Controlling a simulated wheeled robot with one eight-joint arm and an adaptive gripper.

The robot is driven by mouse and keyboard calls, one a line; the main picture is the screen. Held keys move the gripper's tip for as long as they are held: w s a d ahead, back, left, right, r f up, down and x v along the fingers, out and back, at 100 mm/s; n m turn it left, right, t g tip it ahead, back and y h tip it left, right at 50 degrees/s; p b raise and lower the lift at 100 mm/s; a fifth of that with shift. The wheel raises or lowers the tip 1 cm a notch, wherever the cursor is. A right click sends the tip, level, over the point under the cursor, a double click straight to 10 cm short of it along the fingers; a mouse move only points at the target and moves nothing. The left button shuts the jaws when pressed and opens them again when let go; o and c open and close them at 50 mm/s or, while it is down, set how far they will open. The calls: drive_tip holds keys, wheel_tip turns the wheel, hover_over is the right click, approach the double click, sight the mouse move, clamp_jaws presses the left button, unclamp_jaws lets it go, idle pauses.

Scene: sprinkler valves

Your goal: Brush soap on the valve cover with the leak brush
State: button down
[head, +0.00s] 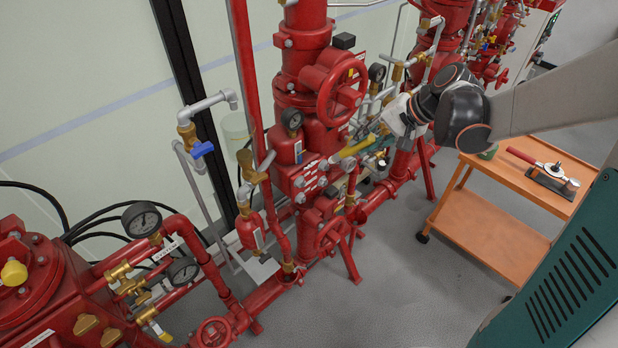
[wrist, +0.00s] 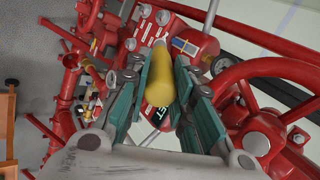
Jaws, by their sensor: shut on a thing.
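My gripper (head: 376,138) is shut on the yellow handle of the leak brush (head: 355,147), beside the middle valve. In the wrist view the brush (wrist: 160,80) lies between the teal finger pads of my gripper (wrist: 168,85) and points away from me. The valve cover (head: 308,180) is a red block with silver bolts and small labels on the middle valve. It also shows beyond the brush in the wrist view (wrist: 196,42). The brush's far end is close to the cover's right side; I cannot tell if it touches. Its bristles are not clear.
A red handwheel (head: 341,88) sits above the brush and looms at right in the wrist view (wrist: 270,110). Gauges and thin pipes crowd the valve. An orange cart (head: 480,180) at right holds a green cup (head: 488,153) and a red-handled tool (head: 521,157). Grey floor is open in front.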

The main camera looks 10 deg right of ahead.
drive_tip(key=shift+s+a+p+v, duration=0.15)
drive_tip(key=shift+p+v, duration=0.3)
drive_tip(key=shift+v, duration=0.5)
drive_tip(key=shift+s+p+v, duration=0.3)
drive_tip(key=shift+p+v, duration=0.15)
drive_tip(key=shift+v, duration=0.5)
drive_tip(key=shift+s+a+p+v, duration=0.15)
drive_tip(key=shift+p+v, duration=0.3)
drive_tip(key=shift+v, duration=0.5)
drive_tip(key=shift+f, duration=0.2)
drive_tip(key=w+a+f+m+t+h+b, duration=0.1)
drive_tip(key=w+f+m+h+b, duration=0.1)
drive_tip(key=f+b, duration=0.6)
drive_tip(key=w+a+f+m+t+h+b, duration=0.1)
drive_tip(key=f+m+b, duration=0.4)
drive_tip(key=f, duration=0.8)
drive_tip(key=w+a+f+m+t+h+b, duration=0.1)
drive_tip(key=w+a+f+m+h+b, duration=0.1)
drive_tip(key=f+b, duration=0.9)
drive_tip(key=shift+w+f+m+h, duration=0.35)
drive_tip(key=shift+m+h, duration=0.25)
drive_tip(key=shift+m, duration=0.2)
drive_tip(key=shift+s+a+r, duration=0.1)
